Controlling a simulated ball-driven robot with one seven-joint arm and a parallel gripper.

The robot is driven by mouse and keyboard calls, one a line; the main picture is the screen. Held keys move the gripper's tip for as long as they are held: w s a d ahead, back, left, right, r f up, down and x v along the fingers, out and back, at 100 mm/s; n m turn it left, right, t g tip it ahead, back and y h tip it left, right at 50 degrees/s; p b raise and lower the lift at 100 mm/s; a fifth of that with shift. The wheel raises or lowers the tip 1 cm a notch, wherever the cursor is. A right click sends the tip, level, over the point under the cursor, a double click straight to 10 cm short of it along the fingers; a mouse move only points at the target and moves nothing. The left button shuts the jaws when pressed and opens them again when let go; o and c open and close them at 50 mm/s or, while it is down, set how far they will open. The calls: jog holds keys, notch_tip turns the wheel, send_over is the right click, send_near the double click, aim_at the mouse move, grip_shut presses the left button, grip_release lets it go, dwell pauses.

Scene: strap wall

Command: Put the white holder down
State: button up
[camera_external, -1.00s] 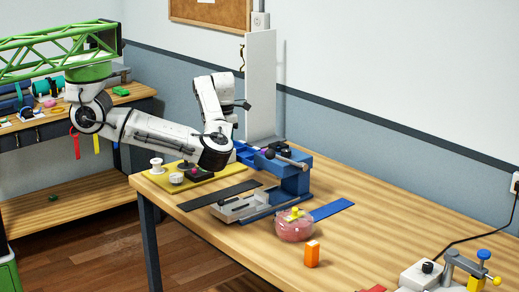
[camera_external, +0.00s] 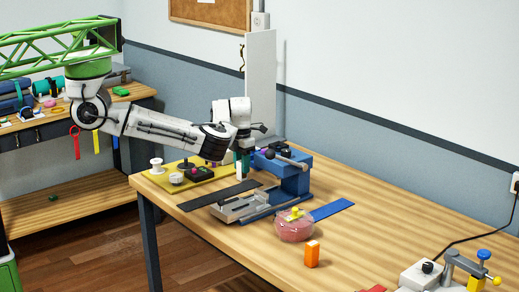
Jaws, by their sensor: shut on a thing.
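My gripper (camera_external: 243,163) points down at the far left part of the wooden table, between the yellow board and the blue vise-like device. It is shut on a small pale piece (camera_external: 238,169), which looks like the white holder. The piece is small and partly hidden by the fingers. I cannot tell whether it touches the table.
The yellow board (camera_external: 215,178) with knobs lies left of my gripper. The blue device (camera_external: 291,178) stands close on the right. A black strip (camera_external: 219,195) lies in front. A tall white panel (camera_external: 260,85) stands behind.

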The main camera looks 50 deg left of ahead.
jog(key=shift+f, duration=0.15)
jog(key=o, duration=1.1)
notch_tip(320, 180, up, 12)
jog(key=shift+r+b, duration=0.2)
jog(key=shift+b, duration=0.25)
jog(key=shift+a, duration=0.1)
